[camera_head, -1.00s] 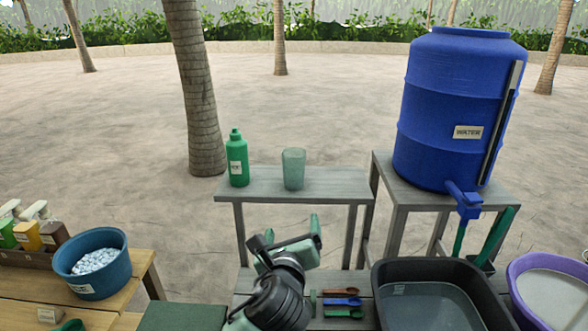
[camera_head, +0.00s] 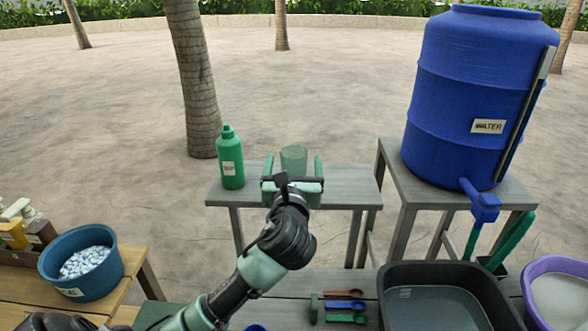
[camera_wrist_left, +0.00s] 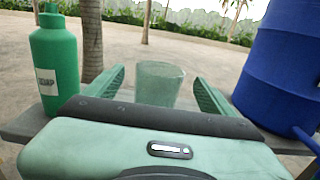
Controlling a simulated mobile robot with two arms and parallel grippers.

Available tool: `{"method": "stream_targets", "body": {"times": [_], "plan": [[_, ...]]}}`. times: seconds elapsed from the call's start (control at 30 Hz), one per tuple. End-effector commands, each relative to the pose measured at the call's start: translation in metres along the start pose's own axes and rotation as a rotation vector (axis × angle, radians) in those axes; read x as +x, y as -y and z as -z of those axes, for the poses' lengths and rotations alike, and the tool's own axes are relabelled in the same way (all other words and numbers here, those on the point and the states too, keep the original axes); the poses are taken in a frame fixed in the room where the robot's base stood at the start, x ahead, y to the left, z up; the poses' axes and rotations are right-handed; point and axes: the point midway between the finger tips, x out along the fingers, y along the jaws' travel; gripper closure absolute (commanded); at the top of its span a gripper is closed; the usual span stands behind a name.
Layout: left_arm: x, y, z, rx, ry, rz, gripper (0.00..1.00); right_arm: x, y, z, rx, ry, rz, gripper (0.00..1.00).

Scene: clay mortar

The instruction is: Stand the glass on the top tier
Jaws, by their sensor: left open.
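A translucent green glass (camera_head: 293,156) stands upright on the raised grey wooden tier (camera_head: 350,192) behind the lower bench; it also shows in the left wrist view (camera_wrist_left: 160,82). My left gripper (camera_head: 293,168) is open at the glass, with one green finger on each side of it. In the left wrist view the open fingers (camera_wrist_left: 160,92) flank the glass with a gap visible on both sides. The gripper's body hides the base of the glass. My right gripper is not in view.
A green soap bottle (camera_head: 231,160) stands on the same tier, close left of my left gripper. A blue water barrel (camera_head: 465,100) with a tap stands on a stand to the right. Spoons (camera_head: 345,305), a dark basin (camera_head: 425,268) and a blue tub (camera_head: 50,272) lie nearer.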

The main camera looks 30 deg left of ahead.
Motion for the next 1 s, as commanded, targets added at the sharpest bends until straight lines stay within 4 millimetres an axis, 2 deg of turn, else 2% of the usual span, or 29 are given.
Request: {"method": "stream_targets", "body": {"times": [0.03,0.2,0.37,0.47,0.57,0.73,0.77,0.8,1.0], "plan": [[0.009,-0.001,-0.004,0.0,-0.002,-0.003,0.15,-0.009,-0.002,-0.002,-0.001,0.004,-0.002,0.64],[0.028,-0.001,-0.001,0.0,-0.002,-0.001,0.15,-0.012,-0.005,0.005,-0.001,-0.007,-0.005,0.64],[0.031,0.0,0.0,-0.002,-0.001,0.001,0.15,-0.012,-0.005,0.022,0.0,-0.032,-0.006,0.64],[0.031,0.0,0.0,-0.002,-0.001,0.001,0.15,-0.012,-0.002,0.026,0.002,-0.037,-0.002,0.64],[0.031,0.0,0.001,-0.002,-0.001,0.001,0.4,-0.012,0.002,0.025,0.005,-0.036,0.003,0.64],[0.031,0.0,0.001,-0.001,-0.001,0.0,0.88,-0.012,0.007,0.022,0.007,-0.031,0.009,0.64],[0.031,-0.001,0.0,-0.002,0.001,0.001,0.91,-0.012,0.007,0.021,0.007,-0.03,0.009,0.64],[0.031,-0.001,0.0,-0.002,0.001,0.0,0.98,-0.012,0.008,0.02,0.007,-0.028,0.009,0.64],[0.031,-0.001,-0.001,-0.001,0.0,0.0,0.98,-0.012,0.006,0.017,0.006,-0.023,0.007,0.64]]}}
